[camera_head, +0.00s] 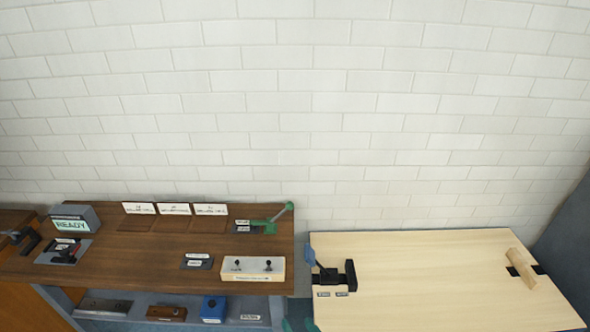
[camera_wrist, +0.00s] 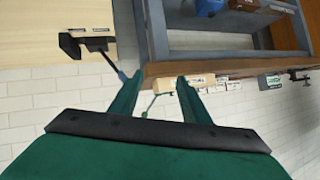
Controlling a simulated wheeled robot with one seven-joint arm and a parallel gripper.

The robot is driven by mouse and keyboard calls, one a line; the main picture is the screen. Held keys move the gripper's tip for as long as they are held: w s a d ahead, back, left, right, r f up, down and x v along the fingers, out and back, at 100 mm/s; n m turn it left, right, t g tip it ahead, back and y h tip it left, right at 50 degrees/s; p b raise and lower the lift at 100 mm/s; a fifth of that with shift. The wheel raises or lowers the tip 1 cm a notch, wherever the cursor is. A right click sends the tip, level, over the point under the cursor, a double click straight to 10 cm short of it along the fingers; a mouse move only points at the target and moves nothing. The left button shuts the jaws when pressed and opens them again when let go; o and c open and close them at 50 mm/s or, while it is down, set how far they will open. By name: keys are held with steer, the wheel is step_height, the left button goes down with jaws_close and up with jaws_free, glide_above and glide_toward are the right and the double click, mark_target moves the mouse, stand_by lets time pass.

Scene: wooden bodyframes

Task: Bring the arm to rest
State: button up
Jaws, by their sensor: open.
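My gripper (camera_wrist: 157,90) shows in the wrist view with its two green fingers spread apart. It is open, and nothing is between the fingertips but the view of the bench edge beyond. In the head view only small green parts, likely of my arm, show at the bottom edge between the two benches. The rest of my arm is out of view there.
A dark wooden workbench (camera_head: 150,262) stands at left, with a READY display box (camera_head: 75,218), a white switch box (camera_head: 253,268) and a green-handled lever (camera_head: 275,220). A pale bench (camera_head: 430,275) at right carries a black clamp (camera_head: 335,276) and a wooden block (camera_head: 521,268).

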steer(key=s+f+m+t+h, duration=0.2)
steer(key=s+f+h, duration=0.25)
steer(key=s, duration=0.95)
steer(key=s+r+t, duration=0.1)
steer(key=s+r, duration=0.2)
steer(key=s, duration=0.4)
steer(key=s+a+r+n+t, duration=0.1)
steer(key=s+r, duration=0.3)
steer(key=s, duration=0.3)
steer(key=shift+s, duration=0.3)
